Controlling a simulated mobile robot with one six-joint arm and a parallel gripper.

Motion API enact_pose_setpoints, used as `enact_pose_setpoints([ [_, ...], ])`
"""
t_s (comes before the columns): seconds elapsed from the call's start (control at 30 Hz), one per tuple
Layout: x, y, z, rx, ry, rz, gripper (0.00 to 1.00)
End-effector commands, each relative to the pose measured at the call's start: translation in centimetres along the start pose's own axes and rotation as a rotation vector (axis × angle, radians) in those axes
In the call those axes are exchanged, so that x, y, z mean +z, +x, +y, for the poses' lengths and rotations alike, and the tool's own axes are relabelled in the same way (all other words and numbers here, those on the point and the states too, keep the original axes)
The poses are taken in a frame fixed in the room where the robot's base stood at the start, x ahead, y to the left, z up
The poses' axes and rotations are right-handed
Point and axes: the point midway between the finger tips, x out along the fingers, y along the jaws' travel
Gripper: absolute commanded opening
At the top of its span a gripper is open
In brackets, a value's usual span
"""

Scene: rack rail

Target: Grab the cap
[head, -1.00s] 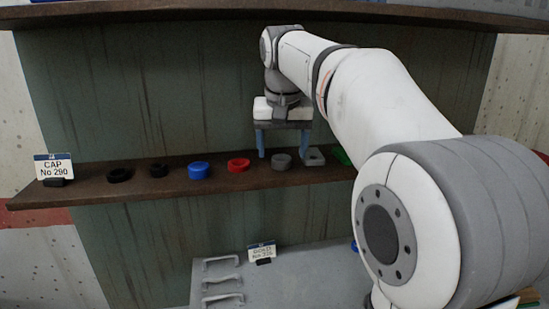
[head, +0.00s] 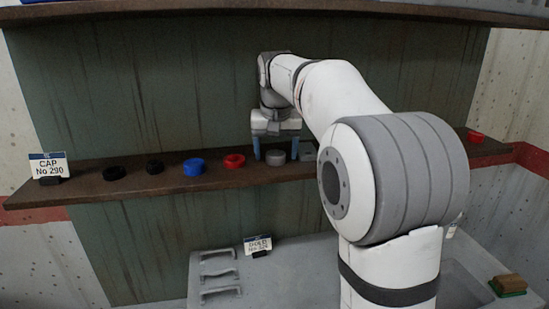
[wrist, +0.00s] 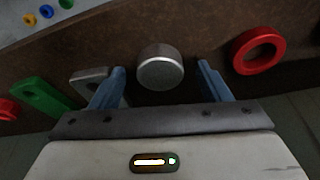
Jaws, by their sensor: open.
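A round grey cap (head: 275,158) sits on the brown shelf. In the wrist view the cap (wrist: 160,68) has a smooth metallic top and lies between the two blue fingers. My gripper (head: 276,149) is open, pointing down, with one finger on each side of the cap. In the wrist view my gripper (wrist: 161,75) shows gaps between both fingers and the cap. I cannot tell how far down the fingers reach. A sign reading CAP No 290 (head: 49,166) stands at the shelf's left end.
On the shelf (head: 90,193), a red ring (head: 234,161) is to the cap's left, then a blue cap (head: 193,167) and black pieces. A flat grey piece (wrist: 88,84) and a green piece (wrist: 42,98) are on its other side. A grey worktop (head: 300,270) lies below.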

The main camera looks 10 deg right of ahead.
Motion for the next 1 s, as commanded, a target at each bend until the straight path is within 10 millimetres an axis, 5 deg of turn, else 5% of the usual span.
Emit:
enact_pose_setpoints([
  [0.1,0.01,-0.01,-0.02,0.000,0.000,0.000,0.69],
  [0.67,0.03,-0.04,-0.07,0.000,-0.001,-0.001,0.23],
  [1.0,-0.05,-0.30,-0.10,0.000,-0.002,0.000,0.22],
])
